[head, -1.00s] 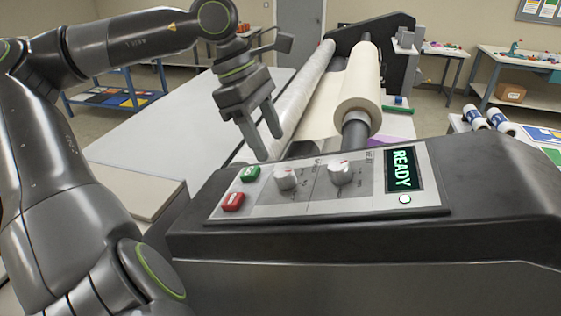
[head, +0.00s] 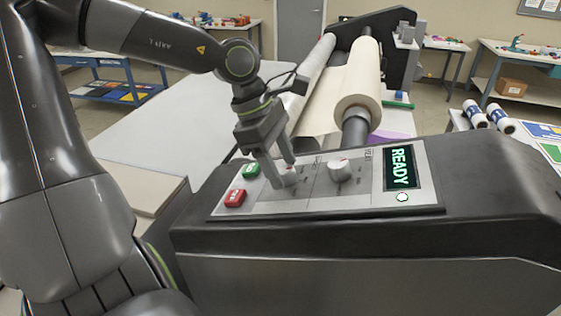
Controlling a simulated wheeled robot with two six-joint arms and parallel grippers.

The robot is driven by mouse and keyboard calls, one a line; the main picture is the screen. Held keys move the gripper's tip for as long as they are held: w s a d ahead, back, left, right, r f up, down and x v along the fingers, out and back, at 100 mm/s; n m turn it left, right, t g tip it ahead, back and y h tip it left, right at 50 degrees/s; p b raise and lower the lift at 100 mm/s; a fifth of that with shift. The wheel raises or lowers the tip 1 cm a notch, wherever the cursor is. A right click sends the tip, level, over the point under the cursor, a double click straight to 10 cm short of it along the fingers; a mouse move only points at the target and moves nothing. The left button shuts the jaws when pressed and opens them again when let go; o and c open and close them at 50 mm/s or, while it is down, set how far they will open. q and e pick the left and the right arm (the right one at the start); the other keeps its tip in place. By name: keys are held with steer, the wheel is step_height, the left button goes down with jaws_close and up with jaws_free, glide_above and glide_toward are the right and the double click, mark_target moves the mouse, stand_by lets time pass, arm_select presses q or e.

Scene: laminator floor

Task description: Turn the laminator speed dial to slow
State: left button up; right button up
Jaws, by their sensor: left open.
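The laminator's control panel (head: 318,208) lies on the dark machine housing in the head view. It has two silvery dials with a red mark on top. The left dial (head: 289,178) is partly hidden by my left gripper (head: 283,173). The right dial (head: 340,170) stands clear to its right. The dials' lettering is too small to read. My left gripper is open, pointing down, with its fingertips at the left dial, one on either side of it as far as I can see. Whether they touch it I cannot tell. My right gripper is not in view.
A green button (head: 251,170) and a red button (head: 235,197) sit left of the dials. A display (head: 400,167) reading READY is at the right. Behind the panel is a cream roll (head: 358,85). A pale flat table (head: 165,120) extends at the left.

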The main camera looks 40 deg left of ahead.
arm_select(q)
steer(key=shift+c, duration=0.5)
steer(key=c, duration=0.9)
steer(key=shift+f+n+b, duration=0.25)
steer(key=shift+n+b, duration=0.35)
steer(key=shift+b, duration=0.35)
steer(key=n+b, duration=0.4)
steer(key=b, duration=0.1)
steer(key=shift+f, duration=0.1)
steer(key=n+b, duration=0.2)
steer(key=n, duration=0.1)
steer(key=shift+n+b, duration=0.3)
steer(key=shift+r+n+b, duration=0.15)
steer(key=shift+n+b, duration=0.35)
steer(key=shift+n, duration=0.3)
steer(key=shift+r+n+b, duration=0.15)
steer(key=shift+n+b, duration=0.35)
steer(key=shift+n, duration=0.3)
steer(key=shift+y, duration=0.3)
steer(key=o, duration=1)
